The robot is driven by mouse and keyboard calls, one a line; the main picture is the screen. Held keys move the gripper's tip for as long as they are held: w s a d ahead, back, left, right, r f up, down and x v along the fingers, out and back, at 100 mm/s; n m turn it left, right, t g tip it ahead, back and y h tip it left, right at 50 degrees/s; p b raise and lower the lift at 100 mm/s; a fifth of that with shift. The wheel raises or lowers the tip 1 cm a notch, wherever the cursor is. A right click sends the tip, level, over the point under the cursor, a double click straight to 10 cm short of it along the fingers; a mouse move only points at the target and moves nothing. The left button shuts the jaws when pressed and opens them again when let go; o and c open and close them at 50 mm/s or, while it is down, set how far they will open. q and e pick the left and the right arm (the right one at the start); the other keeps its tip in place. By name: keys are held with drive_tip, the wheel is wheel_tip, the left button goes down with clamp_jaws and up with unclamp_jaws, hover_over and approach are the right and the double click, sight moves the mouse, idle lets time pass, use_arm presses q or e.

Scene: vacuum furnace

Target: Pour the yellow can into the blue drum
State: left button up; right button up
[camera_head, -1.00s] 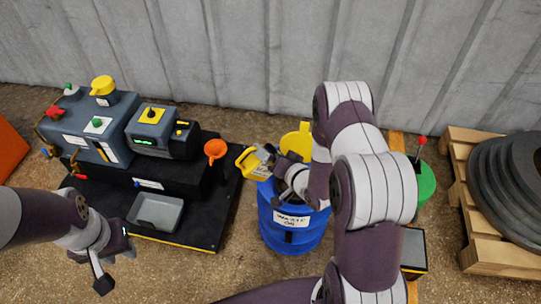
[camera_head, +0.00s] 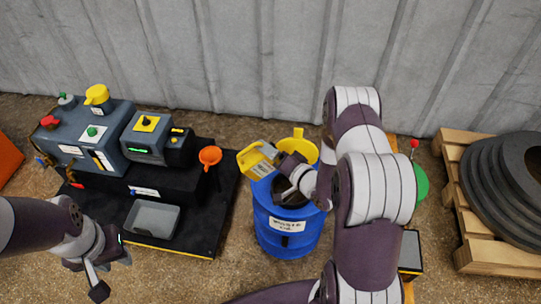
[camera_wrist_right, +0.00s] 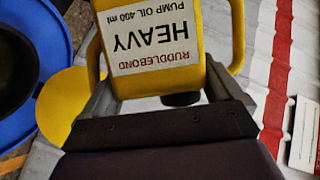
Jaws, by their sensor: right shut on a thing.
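The yellow can (camera_head: 254,163) is held above the left rim of the blue drum (camera_head: 287,235) and looks tilted. My right gripper (camera_head: 281,175) is shut on the can. In the right wrist view, the can (camera_wrist_right: 160,45) sits between the fingers of the right gripper (camera_wrist_right: 167,90), its oil label upside down. The drum (camera_wrist_right: 52,105) shows at the left edge there, beside a dark opening. In the head view my right gripper partly hides the drum's top, and I cannot see any oil flowing. My left gripper (camera_head: 108,277) is open and empty at the lower left.
An orange funnel (camera_head: 210,156) is on the black pump stand (camera_head: 205,215) to the left, with a grey tray (camera_head: 152,219). A pallet (camera_head: 480,240) with dark rings is at the right. A corrugated wall closes the back.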

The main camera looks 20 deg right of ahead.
drive_tip(key=shift+d+r+m+t+y+p, duration=0.45)
drive_tip(key=shift+d+r+m, duration=0.3)
drive_tip(key=shift+d+m, duration=0.2)
idle(6.6)
